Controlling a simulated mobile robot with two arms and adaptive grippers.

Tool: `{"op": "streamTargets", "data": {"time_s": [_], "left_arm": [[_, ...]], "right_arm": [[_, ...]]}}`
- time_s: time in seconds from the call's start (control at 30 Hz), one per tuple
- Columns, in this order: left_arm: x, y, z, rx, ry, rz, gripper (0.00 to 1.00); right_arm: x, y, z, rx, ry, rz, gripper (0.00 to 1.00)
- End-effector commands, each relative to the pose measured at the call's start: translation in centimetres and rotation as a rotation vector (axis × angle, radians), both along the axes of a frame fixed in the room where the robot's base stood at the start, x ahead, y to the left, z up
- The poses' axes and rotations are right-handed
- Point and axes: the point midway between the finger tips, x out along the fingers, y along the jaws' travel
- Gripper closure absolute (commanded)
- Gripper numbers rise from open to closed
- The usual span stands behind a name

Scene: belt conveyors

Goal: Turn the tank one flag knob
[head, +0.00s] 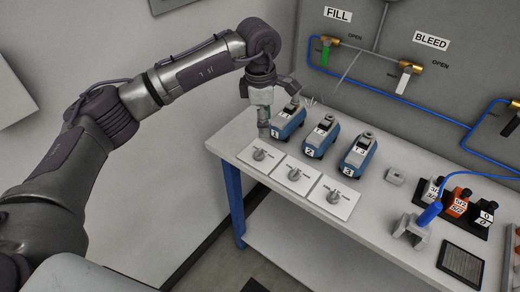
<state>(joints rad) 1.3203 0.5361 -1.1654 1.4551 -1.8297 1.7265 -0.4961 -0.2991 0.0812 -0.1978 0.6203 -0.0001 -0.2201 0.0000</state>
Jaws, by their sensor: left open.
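Three blue tanks stand in a row on the white bench, numbered 1 (288,123), 2 (320,136) and 3 (358,156) from the left. In front of each is a white plate with a grey knob. The leftmost plate's knob (259,154) is in front of tank 1; its small label is too small to read. My left gripper (264,122) points down at the bench's left end, beside tank 1 and behind this knob. It is open and appears apart from the knob. It hides part of tank 1's left side. My right gripper is out of view.
The middle knob (294,174) and right knob (334,197) stand close by. Farther right are a small grey block (395,175), a blue-handled tool (429,213) in a stand, dark and orange labelled blocks, and a dark pad (461,262). Valves and blue piping are on the back panel.

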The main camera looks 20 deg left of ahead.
Motion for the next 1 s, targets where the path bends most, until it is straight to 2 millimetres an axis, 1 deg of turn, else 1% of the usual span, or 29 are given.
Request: {"op": "streamTargets", "data": {"time_s": [0.03, 0.1, 0.17, 0.27, 0.37, 0.6, 0.7, 0.8, 1.0], "left_arm": [[0.3, 1.2, 0.5, 0.044, -0.004, 0.009, 0.43], [0.3, 1.9, 0.7, 0.075, -0.003, 0.014, 0.43], [0.4, 2.1, 0.4, 0.083, -0.001, 0.015, 0.43], [0.4, 2.1, -0.8, 0.081, -0.001, 0.015, 0.43], [0.5, 2.1, -2.6, 0.080, 0.002, 0.015, 0.43], [0.7, 2.1, -7.8, 0.077, 0.002, 0.014, 0.43], [0.9, 2.1, -9.7, 0.077, 0.002, 0.014, 0.43], [1.0, 2.1, -11.2, 0.076, 0.000, 0.014, 0.43], [1.2, 2.1, -12.7, 0.076, -0.002, 0.013, 0.43]], "right_arm": [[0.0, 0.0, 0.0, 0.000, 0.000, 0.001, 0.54], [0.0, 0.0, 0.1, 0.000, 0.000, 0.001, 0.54], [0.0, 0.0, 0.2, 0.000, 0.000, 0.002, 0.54], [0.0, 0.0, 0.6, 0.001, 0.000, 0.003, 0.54], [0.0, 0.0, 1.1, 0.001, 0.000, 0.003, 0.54], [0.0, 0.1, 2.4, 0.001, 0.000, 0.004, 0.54], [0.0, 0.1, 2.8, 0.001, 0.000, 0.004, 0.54], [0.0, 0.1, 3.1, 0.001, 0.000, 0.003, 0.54], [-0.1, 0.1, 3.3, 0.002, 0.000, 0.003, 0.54]]}}
